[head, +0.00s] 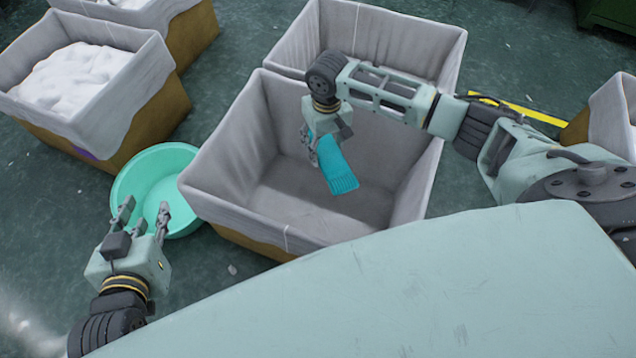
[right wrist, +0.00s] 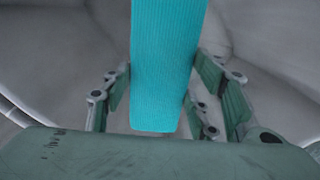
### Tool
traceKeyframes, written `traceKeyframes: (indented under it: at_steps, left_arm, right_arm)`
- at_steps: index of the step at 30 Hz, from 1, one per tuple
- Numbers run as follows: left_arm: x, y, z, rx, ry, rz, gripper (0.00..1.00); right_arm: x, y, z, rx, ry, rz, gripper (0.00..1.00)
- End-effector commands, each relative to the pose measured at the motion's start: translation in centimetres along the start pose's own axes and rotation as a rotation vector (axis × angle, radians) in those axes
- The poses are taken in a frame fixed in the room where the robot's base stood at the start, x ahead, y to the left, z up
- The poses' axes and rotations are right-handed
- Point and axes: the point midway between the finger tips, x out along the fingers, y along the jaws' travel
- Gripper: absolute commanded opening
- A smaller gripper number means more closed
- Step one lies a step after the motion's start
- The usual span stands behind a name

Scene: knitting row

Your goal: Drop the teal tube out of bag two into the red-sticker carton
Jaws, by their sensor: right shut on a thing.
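The teal tube (head: 337,170) is a ribbed knitted piece. My right gripper (head: 325,150) is shut on it and holds it hanging over the inside of a grey-lined carton (head: 235,225). In the right wrist view the tube (right wrist: 167,65) passes between the fingers (right wrist: 160,100), its end hanging free. The carton's inside looks empty. No red sticker and no bag number shows in either view, so I cannot tell which carton is which. My left gripper (head: 145,215) is open and empty, low at the left, in front of the green basin.
A green basin (head: 125,190) stands on the floor left of the carton. Another lined carton (head: 440,45) adjoins behind. A carton with white filling and a purple mark (head: 85,153) stands at the left, another carton (head: 205,25) behind it. A partial carton (head: 618,100) is at the right edge.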

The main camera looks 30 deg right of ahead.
Motion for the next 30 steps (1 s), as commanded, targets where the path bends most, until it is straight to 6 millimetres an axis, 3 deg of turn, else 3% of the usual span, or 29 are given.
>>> traceKeyframes:
  at_steps: [12,13,19,30]
  left_arm:
    - [0.09,0.07,-0.60,0.000,0.027,0.002,0.32]
    - [0.09,0.07,-0.59,0.000,0.027,0.002,0.32]
    - [0.09,0.07,-0.57,0.000,0.027,0.001,0.32]
    - [0.08,0.05,-0.58,0.000,0.027,0.001,0.32]
  right_arm:
    - [0.06,0.00,-0.02,0.000,0.001,0.000,0.40]
    - [0.06,0.00,-0.02,0.000,0.001,0.000,0.56]
    - [0.06,0.00,-0.02,0.000,0.001,0.000,0.74]
    - [-0.12,-0.01,-0.04,0.000,0.001,0.000,0.76]
